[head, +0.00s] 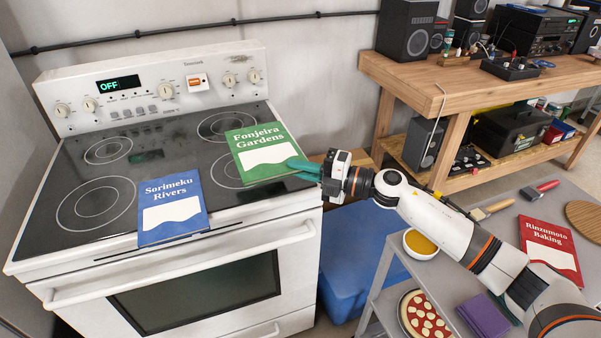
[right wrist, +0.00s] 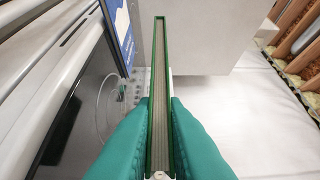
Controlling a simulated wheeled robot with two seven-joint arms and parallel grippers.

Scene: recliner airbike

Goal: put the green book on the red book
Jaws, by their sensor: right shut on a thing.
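The green book "Fonjeira Gardens" (head: 262,150) is at the right side of the stove top, its right edge in my right gripper (head: 303,169). In the right wrist view the green book (right wrist: 160,70) stands edge-on between the two teal fingers of the right gripper (right wrist: 159,135), which press on both covers. Whether the book touches the stove top is hard to tell. My left gripper is not in view.
The blue book "Sorimeku Rivers" (head: 172,208) lies on the stove (head: 60,262) near its front edge; it also shows in the right wrist view (right wrist: 118,30). The grey cart (head: 560,192) also bears brushes (head: 493,209) and a round wooden board (head: 584,218). A yellow-filled bowl (head: 421,244) is at its left.

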